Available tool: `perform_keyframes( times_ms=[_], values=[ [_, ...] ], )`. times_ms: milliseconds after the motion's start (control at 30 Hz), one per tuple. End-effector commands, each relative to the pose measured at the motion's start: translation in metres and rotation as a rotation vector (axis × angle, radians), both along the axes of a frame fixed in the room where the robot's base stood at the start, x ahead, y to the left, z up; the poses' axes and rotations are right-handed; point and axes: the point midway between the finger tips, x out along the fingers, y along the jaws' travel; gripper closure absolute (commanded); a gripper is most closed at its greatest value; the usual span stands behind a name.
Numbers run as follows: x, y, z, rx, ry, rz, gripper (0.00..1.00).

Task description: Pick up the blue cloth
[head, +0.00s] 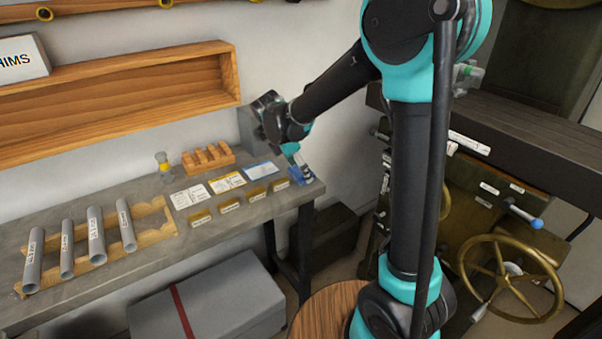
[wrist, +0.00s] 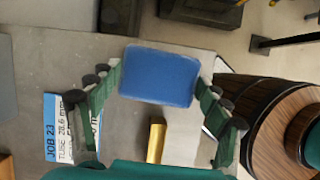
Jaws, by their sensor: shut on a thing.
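The blue cloth (wrist: 158,76) is a flat, folded-looking rectangle between the fingertips of my gripper (wrist: 157,82) in the wrist view. A finger touches its left side and the other its right side, so my gripper is shut on it. In the head view the blue cloth (head: 298,174) shows at the right end of the grey bench, at the tip of my gripper (head: 295,160), which partly covers it. I cannot tell whether the cloth is lifted off the bench.
The grey bench (head: 240,208) holds job cards (head: 189,196), small brass-coloured blocks (head: 229,206), a wooden rack (head: 208,158) and several grey tubes (head: 96,235). A wooden shelf (head: 120,95) is on the wall behind. A machine with a brass handwheel (head: 508,277) stands to the right.

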Motion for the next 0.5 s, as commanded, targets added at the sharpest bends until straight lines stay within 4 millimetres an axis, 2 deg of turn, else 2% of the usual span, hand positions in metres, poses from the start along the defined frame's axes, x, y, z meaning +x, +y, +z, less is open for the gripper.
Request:
perform_keyframes(
  times_ms=[267, 367, 500],
  values=[
    [0.0, 0.0, 0.011, 0.0, 0.0, 0.0, 0.48],
    [0.0, 0.0, 0.025, 0.0, 0.0, 0.0, 0.48],
    [-0.001, 0.0, 0.057, 0.0, 0.0, 0.0, 0.48]
  ],
)
